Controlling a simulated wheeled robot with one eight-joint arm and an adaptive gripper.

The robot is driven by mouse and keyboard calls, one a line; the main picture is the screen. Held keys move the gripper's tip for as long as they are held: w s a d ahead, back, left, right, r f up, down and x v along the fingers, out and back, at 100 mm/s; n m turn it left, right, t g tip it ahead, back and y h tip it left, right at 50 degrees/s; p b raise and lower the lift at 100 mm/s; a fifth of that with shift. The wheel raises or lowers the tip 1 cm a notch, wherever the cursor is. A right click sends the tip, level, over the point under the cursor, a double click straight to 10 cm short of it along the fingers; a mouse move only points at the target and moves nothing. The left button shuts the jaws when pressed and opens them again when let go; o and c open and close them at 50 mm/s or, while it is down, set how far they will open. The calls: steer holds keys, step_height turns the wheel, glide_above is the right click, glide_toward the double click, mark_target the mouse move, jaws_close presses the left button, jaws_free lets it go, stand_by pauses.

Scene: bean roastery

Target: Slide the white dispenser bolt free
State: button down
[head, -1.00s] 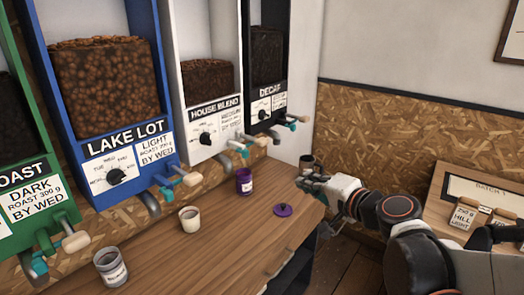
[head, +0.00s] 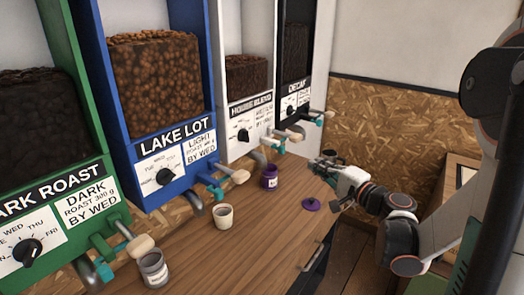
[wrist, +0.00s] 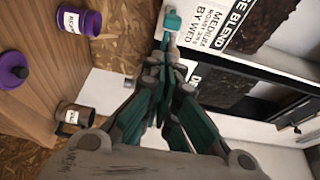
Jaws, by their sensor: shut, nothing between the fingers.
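The white dispenser (head: 235,150) is labelled HOUSE BLEND and stands between the blue and black ones. Its bolt (head: 296,137), with a cream handle and teal parts, juts out below the front. My gripper (head: 318,164) is to the right of and lower than that bolt in the head view, apart from it. In the wrist view my gripper (wrist: 165,68) has its teal-lined fingers together and empty. A teal piece (wrist: 172,20) beside the HOUSE BLEND label lies just beyond the fingertips; whether they touch it is unclear.
A purple jar (head: 270,178), its purple lid (head: 311,204), a cream cup (head: 223,217) and a grey jar (head: 153,270) stand on the wooden counter (head: 240,260). A dark tin (head: 332,157) is behind my gripper. The black dispenser's bolt (head: 310,119) juts out nearby.

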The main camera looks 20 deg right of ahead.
mark_target(284, 153)
steer(key=shift+w, duration=0.15)
steer(key=shift+a+f, duration=0.1)
steer(key=b+x, duration=0.2)
steer(key=x, duration=0.8)
stand_by(0.4)
steer(key=s+a, duration=0.2)
steer(key=a, duration=0.1)
steer(key=shift+s+a, duration=0.15)
steer(key=shift+s, duration=0.15)
